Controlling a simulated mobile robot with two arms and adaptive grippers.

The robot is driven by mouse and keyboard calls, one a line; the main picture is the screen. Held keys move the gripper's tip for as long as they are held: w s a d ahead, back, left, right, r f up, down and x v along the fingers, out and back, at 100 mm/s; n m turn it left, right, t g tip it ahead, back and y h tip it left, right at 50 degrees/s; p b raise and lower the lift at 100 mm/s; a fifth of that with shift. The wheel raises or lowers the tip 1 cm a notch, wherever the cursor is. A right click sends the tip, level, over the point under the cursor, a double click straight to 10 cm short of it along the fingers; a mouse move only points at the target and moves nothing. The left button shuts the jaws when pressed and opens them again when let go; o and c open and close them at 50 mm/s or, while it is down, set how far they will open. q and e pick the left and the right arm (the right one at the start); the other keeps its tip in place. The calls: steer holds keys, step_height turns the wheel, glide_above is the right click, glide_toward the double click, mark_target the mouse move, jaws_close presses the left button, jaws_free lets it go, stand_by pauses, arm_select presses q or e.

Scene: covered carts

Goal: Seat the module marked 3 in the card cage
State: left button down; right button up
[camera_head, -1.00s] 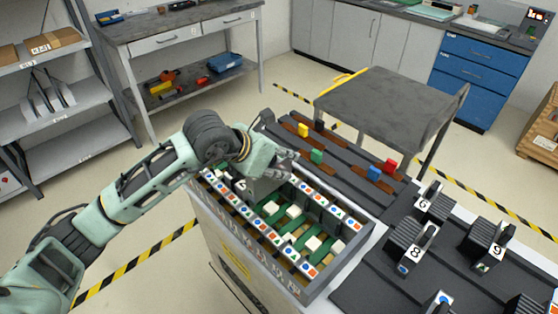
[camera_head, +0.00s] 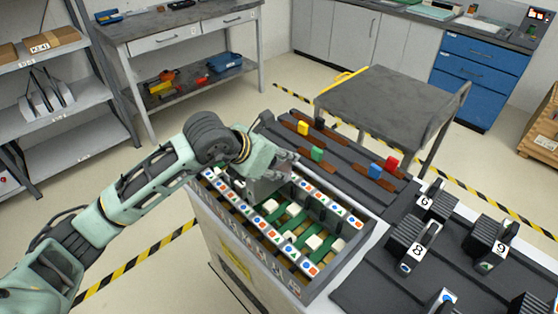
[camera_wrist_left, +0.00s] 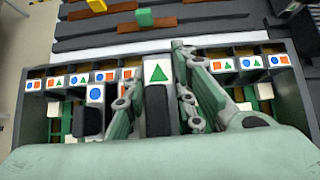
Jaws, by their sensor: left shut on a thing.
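My left gripper (camera_head: 272,172) is over the left part of the card cage (camera_head: 330,284), shut on a grey module (camera_head: 264,188). In the left wrist view the held module's top label (camera_wrist_left: 157,73) shows a green triangle, between the fingers (camera_wrist_left: 157,98). Its number does not show, and its lower end is hidden, so I cannot tell how deep it sits. Another module (camera_wrist_left: 95,94) with a blue circle stands just left of it in that view. The cage's rims carry rows of coloured shape labels; green and white parts show in its open slots. My right gripper is not in view.
Modules marked 8 (camera_head: 408,246), 6 (camera_head: 437,202) and 9 (camera_head: 487,240) stand on a dark mat right of the cage. Coloured blocks (camera_head: 317,154) lie on brown strips behind the cage. A grey cart (camera_head: 385,100) stands farther back.

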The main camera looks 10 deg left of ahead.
arm_select(q)
steer(key=shift+f+b, duration=0.65)
steer(key=shift+f, duration=0.05)
steer(key=shift+f+b, duration=1.35)
steer(key=shift+f, duration=0.1)
steer(key=shift+f+b, duration=0.85)
steer(key=shift+f, duration=0.05)
steer(key=shift+f, duration=0.1)
steer(key=shift+f, duration=0.1)
steer(key=c, duration=1.4)
jaws_free()
steer(key=shift+c, duration=0.2)
steer(key=shift+o, duration=0.3)
